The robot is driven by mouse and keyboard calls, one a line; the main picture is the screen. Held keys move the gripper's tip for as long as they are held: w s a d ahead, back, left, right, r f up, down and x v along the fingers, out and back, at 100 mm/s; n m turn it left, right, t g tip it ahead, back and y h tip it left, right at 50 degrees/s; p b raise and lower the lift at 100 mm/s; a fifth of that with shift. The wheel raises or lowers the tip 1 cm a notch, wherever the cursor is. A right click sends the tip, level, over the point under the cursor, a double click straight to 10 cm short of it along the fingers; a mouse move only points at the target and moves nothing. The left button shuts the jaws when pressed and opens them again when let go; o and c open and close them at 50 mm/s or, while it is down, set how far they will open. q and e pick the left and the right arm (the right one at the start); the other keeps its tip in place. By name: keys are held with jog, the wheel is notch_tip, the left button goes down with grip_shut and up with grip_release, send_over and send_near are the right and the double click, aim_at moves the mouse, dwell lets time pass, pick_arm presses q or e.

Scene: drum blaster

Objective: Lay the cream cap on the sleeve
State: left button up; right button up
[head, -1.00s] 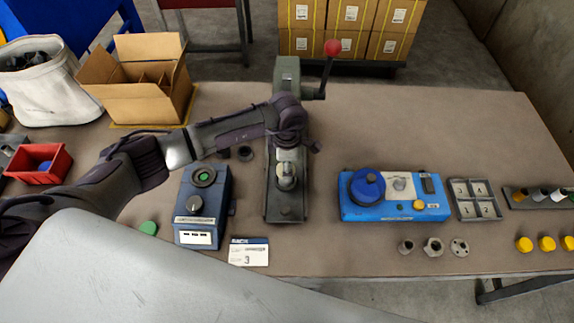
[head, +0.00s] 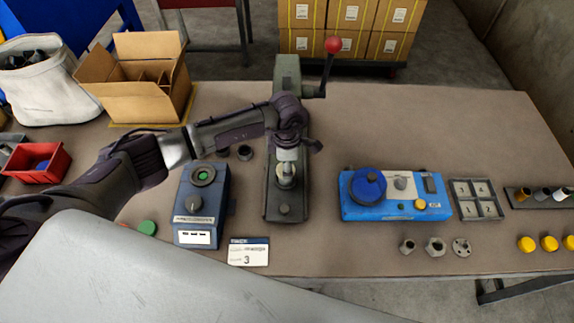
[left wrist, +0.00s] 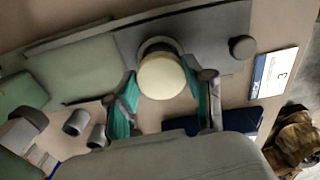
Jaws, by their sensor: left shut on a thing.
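My left gripper (head: 286,178) is over the base plate of the dark green lever press (head: 286,210) in the head view. In the left wrist view its green-padded fingers (left wrist: 163,98) are shut on the round cream cap (left wrist: 161,77). The cap also shows small under the gripper in the head view (head: 286,171). A grey ring, apparently the sleeve (left wrist: 158,45), shows behind the cap on the plate. The cap hides most of it, and I cannot tell whether they touch. My right gripper is in neither view.
The press lever with a red knob (head: 333,45) rises behind. A blue device (head: 395,196) stands right. The table behind it is clear.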

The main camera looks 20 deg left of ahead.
pick_arm(q)
jog(key=o, duration=0.8)
jog(key=shift+o, duration=0.2)
jog(key=o, duration=0.4)
jog(key=shift+c, duration=0.2)
jog(key=shift+r+p, duration=1.65)
jog(key=shift+r, duration=1.35)
